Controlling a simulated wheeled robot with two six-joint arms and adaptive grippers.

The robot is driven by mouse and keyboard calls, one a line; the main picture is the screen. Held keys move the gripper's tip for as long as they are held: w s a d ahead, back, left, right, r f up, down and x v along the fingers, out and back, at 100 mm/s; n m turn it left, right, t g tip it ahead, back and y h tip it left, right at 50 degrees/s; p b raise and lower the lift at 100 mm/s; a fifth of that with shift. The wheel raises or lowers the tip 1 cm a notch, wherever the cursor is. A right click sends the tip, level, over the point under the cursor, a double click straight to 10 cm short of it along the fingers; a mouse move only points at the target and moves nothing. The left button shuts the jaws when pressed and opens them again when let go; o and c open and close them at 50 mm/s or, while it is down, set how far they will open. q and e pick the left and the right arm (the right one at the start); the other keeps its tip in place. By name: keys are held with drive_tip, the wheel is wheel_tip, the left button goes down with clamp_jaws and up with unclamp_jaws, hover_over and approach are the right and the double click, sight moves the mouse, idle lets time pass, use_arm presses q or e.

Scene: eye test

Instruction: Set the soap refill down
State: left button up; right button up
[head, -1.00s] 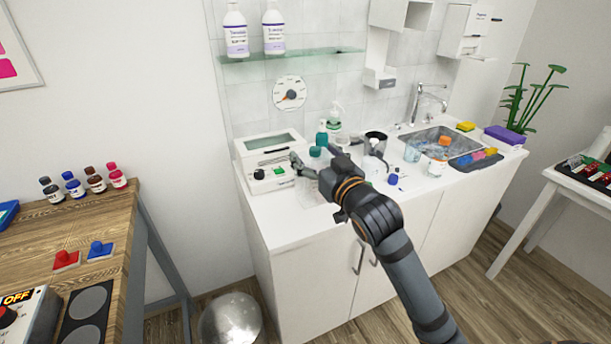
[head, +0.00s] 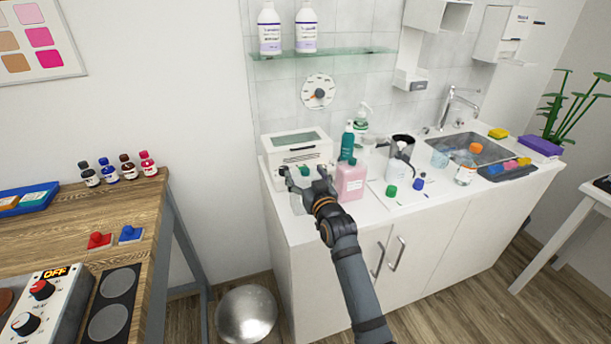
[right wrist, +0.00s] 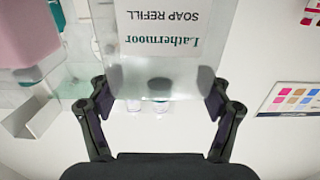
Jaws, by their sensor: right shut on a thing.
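The soap refill, a see-through bottle with a label reading "Lathermoor SOAP REFILL", fills the upper middle of the right wrist view (right wrist: 155,65). My right gripper (right wrist: 158,100) is shut on it, one finger on each side. In the head view the refill (head: 297,204) is partly hidden by the right gripper (head: 304,182), at the front left of the white counter (head: 300,232). A green cap shows between the fingers. I cannot tell whether its base touches the counter. My left gripper is not in view.
A pink bottle (head: 351,182) stands close right of the refill. A white box (head: 297,146) is behind it. The front counter strip is bare.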

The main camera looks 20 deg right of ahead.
drive_tip(key=shift+f, duration=0.2)
drive_tip(key=shift+f, duration=0.2)
drive_tip(key=o, duration=1.5)
drive_tip(key=shift+r, duration=0.1)
drive_tip(key=shift+s+r, duration=0.1)
drive_tip(key=s, duration=0.6)
drive_tip(key=s+b, duration=0.1)
drive_tip(key=s, duration=0.5)
drive_tip(key=shift+d, duration=0.2)
